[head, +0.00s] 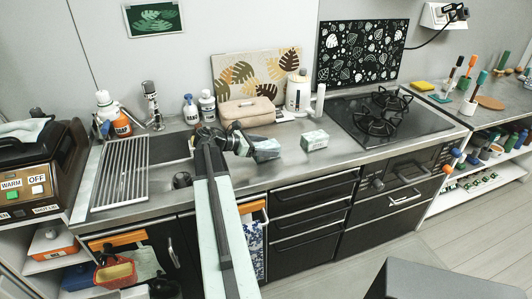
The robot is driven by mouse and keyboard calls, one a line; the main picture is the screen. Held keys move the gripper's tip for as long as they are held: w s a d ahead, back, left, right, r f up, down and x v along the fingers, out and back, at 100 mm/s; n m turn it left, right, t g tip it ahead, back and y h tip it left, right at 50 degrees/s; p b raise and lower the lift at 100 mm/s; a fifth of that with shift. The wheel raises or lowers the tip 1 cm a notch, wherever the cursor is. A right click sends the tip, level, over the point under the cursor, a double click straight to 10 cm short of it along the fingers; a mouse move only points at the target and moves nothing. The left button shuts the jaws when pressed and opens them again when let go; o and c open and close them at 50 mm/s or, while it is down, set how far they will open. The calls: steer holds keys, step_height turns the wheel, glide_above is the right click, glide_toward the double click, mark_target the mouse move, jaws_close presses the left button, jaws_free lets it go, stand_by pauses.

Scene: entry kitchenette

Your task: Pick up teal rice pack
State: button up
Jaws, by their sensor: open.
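A small pale teal and white pack (314,140) lies on the metal counter, left of the stove; it fits the teal rice pack. My arm reaches from the bottom of the head view to the counter, and my gripper (246,143) is at its far end, open. A pale blue-grey pack (267,151) lies at the gripper's right side, partly covered by the fingers. I cannot tell whether the fingers touch it. The teal and white pack is apart from my gripper, to its right.
The black stove (385,118) is to the right. A sink with a drying rack (122,172) and bottles are to the left. The counter's front edge lies below my arm's end.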

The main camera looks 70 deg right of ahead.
mark_target(272, 146)
steer(key=x, duration=0.3)
steer(key=shift+d+b, duration=0.1)
steer(key=shift+b, duration=0.25)
steer(key=shift+w, duration=0.1)
jaws_close()
